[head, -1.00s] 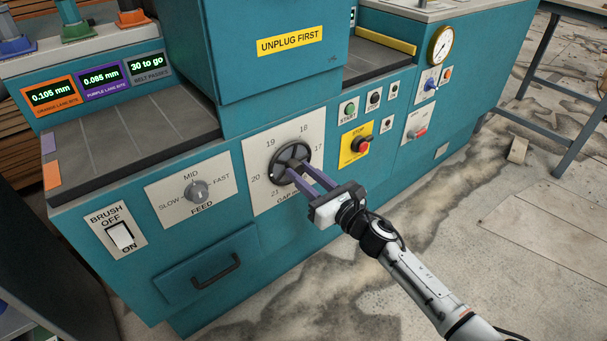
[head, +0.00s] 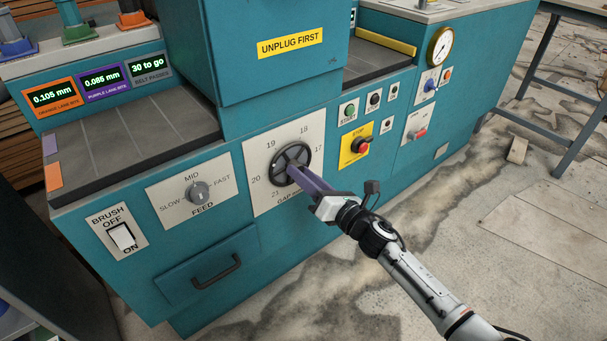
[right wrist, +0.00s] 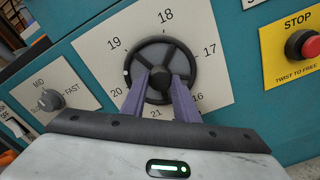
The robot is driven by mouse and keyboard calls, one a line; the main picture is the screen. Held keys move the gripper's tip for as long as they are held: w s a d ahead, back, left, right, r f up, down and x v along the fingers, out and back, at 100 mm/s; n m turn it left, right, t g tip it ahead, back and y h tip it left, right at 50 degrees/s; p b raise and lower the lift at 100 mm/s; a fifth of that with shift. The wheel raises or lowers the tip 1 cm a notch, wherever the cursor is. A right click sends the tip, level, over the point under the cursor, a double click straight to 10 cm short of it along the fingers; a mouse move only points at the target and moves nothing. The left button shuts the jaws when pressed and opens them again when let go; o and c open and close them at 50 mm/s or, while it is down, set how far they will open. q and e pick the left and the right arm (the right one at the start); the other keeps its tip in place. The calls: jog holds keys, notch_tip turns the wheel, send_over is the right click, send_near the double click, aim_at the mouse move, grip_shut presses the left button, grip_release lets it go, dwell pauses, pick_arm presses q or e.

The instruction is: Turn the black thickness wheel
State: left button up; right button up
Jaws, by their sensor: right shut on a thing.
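The black thickness wheel (head: 291,164) is a spoked handwheel on a white plate with numbers around it, on the front of the teal machine. My right gripper (head: 295,176) reaches it from the lower right. In the right wrist view, the wheel (right wrist: 183,52) has a small white mark on its left rim, between 19 and 20. The purple fingers of the right gripper (right wrist: 160,82) are shut on the wheel's central hub, one on each side. The fingers hide the lower spokes. My left gripper is not in view.
The feed knob (head: 197,192) and brush switch (head: 121,236) are left of the wheel. A red stop button (head: 362,146) on a yellow plate is to the right. Displays (head: 102,82) read 0.105 mm, 0.085 mm and 30 to go. A drawer handle (head: 217,271) is below.

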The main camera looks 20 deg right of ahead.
pick_arm(q)
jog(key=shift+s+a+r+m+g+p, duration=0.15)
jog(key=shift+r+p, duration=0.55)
jog(key=shift+p, duration=0.9)
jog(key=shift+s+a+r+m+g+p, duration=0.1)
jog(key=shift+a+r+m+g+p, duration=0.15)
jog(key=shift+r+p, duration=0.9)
pick_arm(e)
jog(key=shift+m+p, duration=0.45)
jog(key=shift+m, duration=14.25)
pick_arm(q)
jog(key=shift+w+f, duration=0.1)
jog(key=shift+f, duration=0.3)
pick_arm(e)
jog(key=shift+m, duration=0.3)
jog(key=o, duration=1.1)
jog(key=shift+c, duration=0.2)
